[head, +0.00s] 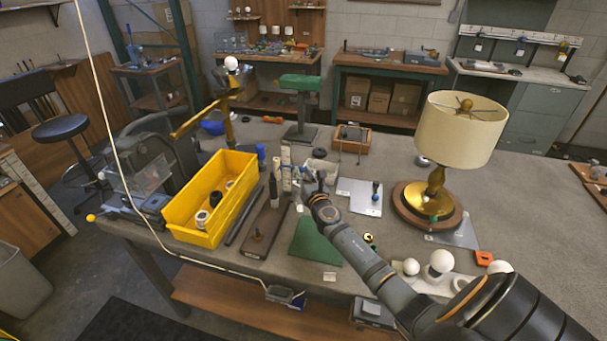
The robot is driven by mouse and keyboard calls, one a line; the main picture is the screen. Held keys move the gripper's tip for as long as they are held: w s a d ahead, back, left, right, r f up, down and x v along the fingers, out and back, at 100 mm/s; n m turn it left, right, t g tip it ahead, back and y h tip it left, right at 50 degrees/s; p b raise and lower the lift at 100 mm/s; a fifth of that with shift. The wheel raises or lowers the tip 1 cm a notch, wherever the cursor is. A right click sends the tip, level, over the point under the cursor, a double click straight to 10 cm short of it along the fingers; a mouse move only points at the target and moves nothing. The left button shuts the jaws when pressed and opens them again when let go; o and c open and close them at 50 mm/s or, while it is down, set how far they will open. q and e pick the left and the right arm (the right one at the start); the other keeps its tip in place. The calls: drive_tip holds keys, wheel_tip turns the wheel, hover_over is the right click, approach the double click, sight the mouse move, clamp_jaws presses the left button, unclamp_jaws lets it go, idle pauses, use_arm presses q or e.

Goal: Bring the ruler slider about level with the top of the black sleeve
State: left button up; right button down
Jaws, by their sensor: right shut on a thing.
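An upright pale ruler (286,167) stands on the bench near the middle of the head view. Its slider is too small to make out apart from the gripper, and its height cannot be read. A slim black upright piece (274,191), which looks like the black sleeve, stands just left of the ruler by the wooden board. My right gripper (300,176) is at the ruler's right side, shut on a small part there that looks like the ruler slider; its fingers partly hide it. My left gripper is not in view.
A yellow bin (213,203) stands to the left. A wooden board (264,228) and a green mat (314,243) lie in front. A shaded lamp (460,130) stands at the right, with white bulbs (441,261) near the front edge. Bare bench lies behind the lamp.

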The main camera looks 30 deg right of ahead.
drive_tip(key=c, duration=1.1)
unclamp_jaws()
drive_tip(key=shift+s+f, duration=0.1)
drive_tip(key=shift+s, duration=0.05)
drive_tip(key=v, duration=1.1)
drive_tip(key=shift+s, duration=0.3)
drive_tip(key=shift+a, duration=0.1)
